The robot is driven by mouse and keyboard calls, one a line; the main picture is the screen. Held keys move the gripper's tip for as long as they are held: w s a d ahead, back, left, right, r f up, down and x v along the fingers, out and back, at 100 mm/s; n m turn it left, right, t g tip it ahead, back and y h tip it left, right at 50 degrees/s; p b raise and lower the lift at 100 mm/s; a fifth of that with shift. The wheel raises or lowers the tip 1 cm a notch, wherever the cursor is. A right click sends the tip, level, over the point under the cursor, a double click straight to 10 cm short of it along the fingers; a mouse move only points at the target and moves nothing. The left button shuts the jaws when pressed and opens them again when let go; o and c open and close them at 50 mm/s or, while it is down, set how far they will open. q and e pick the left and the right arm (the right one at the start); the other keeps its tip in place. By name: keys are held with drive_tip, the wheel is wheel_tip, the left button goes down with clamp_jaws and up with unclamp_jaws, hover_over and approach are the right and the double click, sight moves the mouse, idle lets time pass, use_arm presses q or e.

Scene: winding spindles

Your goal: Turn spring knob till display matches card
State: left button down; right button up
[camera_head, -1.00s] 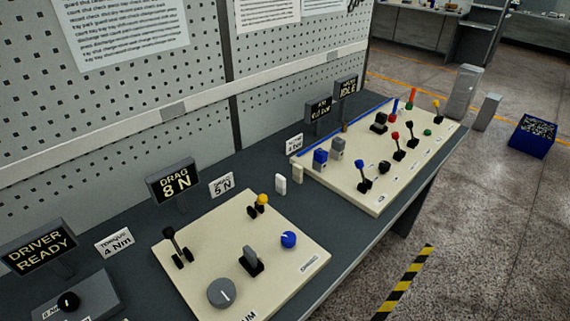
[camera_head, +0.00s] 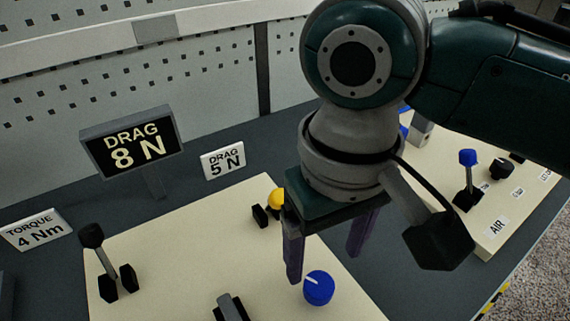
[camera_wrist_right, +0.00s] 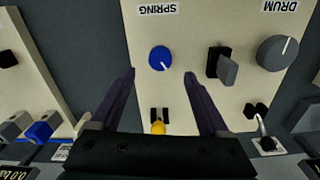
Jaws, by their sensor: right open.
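The blue spring knob (camera_head: 319,288) with a white pointer line sits on the cream panel (camera_head: 190,235). In the right wrist view the knob (camera_wrist_right: 160,58) is near the "SPRING" label (camera_wrist_right: 157,9). The display (camera_head: 131,143) reads "DRAG 8 N". The white card (camera_head: 223,160) to its right reads "DRAG 5 N". My right gripper (camera_head: 325,262) is open and empty above the panel, its fingers pointing down. In the wrist view the knob lies between and beyond its fingertips (camera_wrist_right: 160,72), apart from them. My left gripper is not in view.
A yellow-topped lever (camera_head: 277,199) stands just behind my right gripper. A black lever (camera_head: 98,258) and a grey switch (camera_head: 230,307) share the panel. A grey dial (camera_wrist_right: 278,52) shows in the wrist view. A "TORQUE 4 Nm" card (camera_head: 37,230) stands left.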

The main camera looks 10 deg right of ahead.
sight(320, 284)
wheel_tip(320, 284, down, 7)
drive_tip(key=shift+f+b, duration=0.1)
drive_tip(key=shift+b, duration=0.6)
clamp_jaws()
